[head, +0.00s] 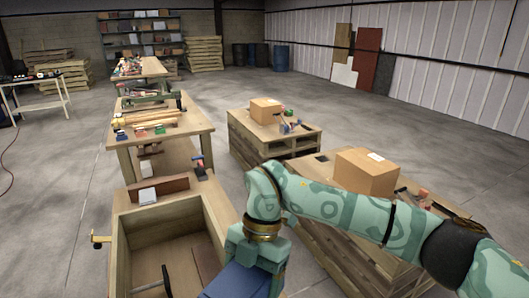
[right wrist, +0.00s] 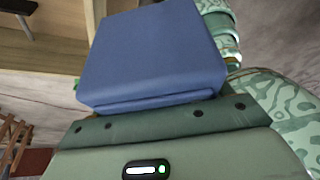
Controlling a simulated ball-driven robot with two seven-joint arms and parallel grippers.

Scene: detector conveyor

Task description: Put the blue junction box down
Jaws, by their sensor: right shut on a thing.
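The blue junction box (head: 236,284) shows at the bottom of the head view, below my right gripper (head: 258,247). It is large in the right wrist view (right wrist: 152,55), held against the front of my gripper (right wrist: 150,110). My right gripper is shut on the box, and its fingertips are mostly hidden by it. In the head view the box is beside the right wall of an open wooden bin (head: 120,245). I cannot tell whether it touches anything below. My left gripper is in neither view.
The wooden bin holds a dark-handled tool (head: 167,281). A crate-like bench with a cardboard box (head: 365,172) stands at the right. Bare concrete floor lies between the benches.

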